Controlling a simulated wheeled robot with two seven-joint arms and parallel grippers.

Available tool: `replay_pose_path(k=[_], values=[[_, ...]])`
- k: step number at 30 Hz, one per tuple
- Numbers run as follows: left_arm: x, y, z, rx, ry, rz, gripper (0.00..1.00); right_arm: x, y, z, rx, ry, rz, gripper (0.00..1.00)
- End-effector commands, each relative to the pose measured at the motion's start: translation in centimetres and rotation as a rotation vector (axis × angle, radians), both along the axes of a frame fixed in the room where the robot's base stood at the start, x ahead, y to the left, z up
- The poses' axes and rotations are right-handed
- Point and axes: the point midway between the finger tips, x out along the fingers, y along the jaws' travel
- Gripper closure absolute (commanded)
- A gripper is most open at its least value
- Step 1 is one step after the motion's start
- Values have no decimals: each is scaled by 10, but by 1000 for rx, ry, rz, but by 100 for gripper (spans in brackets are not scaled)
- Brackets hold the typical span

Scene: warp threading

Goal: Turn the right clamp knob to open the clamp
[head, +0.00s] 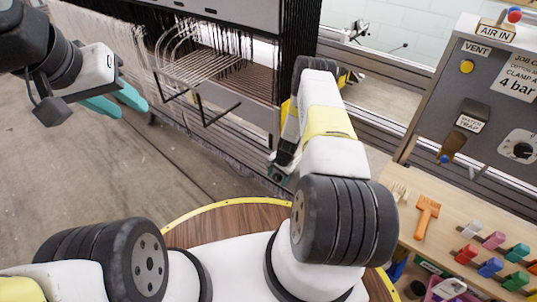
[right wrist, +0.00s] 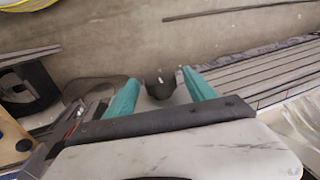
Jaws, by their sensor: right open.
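In the right wrist view a dark rounded knob (right wrist: 160,84) with a small white mark shows between the two teal fingers of my right gripper (right wrist: 160,76). The fingers are open, one on each side of it; I cannot tell whether they touch it. In the head view my right gripper (head: 278,176) is low beside the frame, its fingers mostly hidden, and I cannot make out the knob there. My left gripper (head: 118,103) is at the upper left with its teal fingers apart and empty.
The loom frame with dark and white threads (head: 235,50) stands at the back, with a bent black wire bracket (head: 205,110) in front. A grey air panel (head: 470,110) is at right, above a wooden bench (head: 410,190) with an orange comb-like tool (head: 427,213) and several coloured pegs.

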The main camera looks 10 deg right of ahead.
Motion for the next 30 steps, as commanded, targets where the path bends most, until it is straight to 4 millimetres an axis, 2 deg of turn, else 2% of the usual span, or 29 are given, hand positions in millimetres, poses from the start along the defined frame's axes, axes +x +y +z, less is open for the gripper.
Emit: replay_pose_path(k=[7, 16, 30], values=[[0, 0, 0, 0, 0, 0, 64, 0, 0, -1, 0, 0, 0, 39], [0, 0, 0, 0, 0, 0, 64, 0, 0, 0, 0, 0, 0, 98], [0, 0, 0, 0, 0, 0, 64, 3, 3, 0, -72, 85, 9, 99]])
